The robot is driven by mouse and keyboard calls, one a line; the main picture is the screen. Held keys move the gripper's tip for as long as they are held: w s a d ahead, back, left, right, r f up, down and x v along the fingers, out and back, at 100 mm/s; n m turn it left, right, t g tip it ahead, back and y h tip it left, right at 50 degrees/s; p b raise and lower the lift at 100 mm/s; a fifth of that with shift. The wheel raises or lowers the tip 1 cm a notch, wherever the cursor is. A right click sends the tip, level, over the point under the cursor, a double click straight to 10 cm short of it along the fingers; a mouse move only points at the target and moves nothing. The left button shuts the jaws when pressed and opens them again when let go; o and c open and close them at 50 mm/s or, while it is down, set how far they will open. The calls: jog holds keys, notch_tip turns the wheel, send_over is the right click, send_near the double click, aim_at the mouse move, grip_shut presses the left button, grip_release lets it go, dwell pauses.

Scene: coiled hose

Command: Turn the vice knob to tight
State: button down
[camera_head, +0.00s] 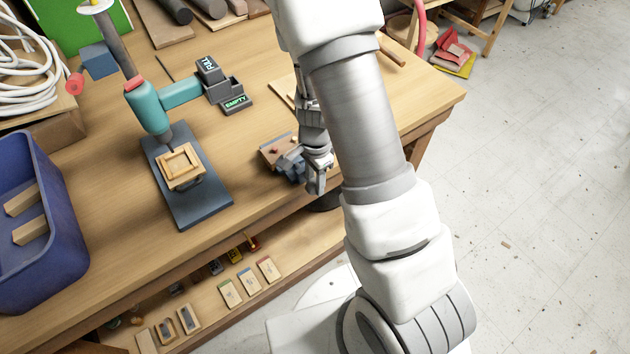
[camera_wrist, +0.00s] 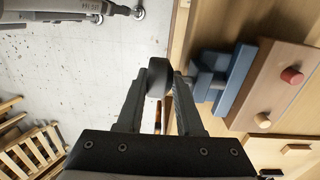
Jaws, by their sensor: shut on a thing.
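The blue vice (camera_wrist: 238,78) is at the workbench's front edge, with its jaw beside a brown wooden block. It also shows in the head view (camera_head: 291,166), partly hidden by my arm and gripper. The dark vice knob (camera_wrist: 158,76) sticks out past the bench edge. My gripper (camera_wrist: 165,84) is shut on the knob, one finger on each side of it. In the head view my gripper (camera_head: 317,180) hangs at the vice's right side, and the knob cannot be made out there.
The brown block (camera_wrist: 285,85) bears a red peg and a tan peg. A drill press with a dark base (camera_head: 190,208) stands left of the vice. A blue bin (camera_head: 45,255) is at far left. A lower shelf (camera_head: 205,310) holds small blocks. The floor at right is mostly clear.

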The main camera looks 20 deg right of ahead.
jog(key=shift+w+f, duration=0.1)
jog(key=y+b, duration=0.2)
jog(key=shift+d+f+g+b, duration=0.1)
jog(key=shift+d+g+b, duration=0.1)
jog(key=shift+g+b, duration=0.15)
jog(key=g+y+b, duration=0.1)
jog(key=y+b, duration=0.1)
jog(key=y, duration=0.1)
jog(key=shift+d+f+b, duration=0.1)
jog(key=shift+d+b, duration=0.05)
jog(key=shift+b, duration=0.2)
jog(key=g+y+b, duration=0.1)
jog(key=y, duration=0.2)
jog(key=shift+f+g+y+b, duration=0.1)
jog(key=shift+g+y+b, duration=0.5)
jog(key=shift+y, duration=1)
jog(key=c, duration=0.8)
grip_release()
jog(key=shift+c, duration=0.2)
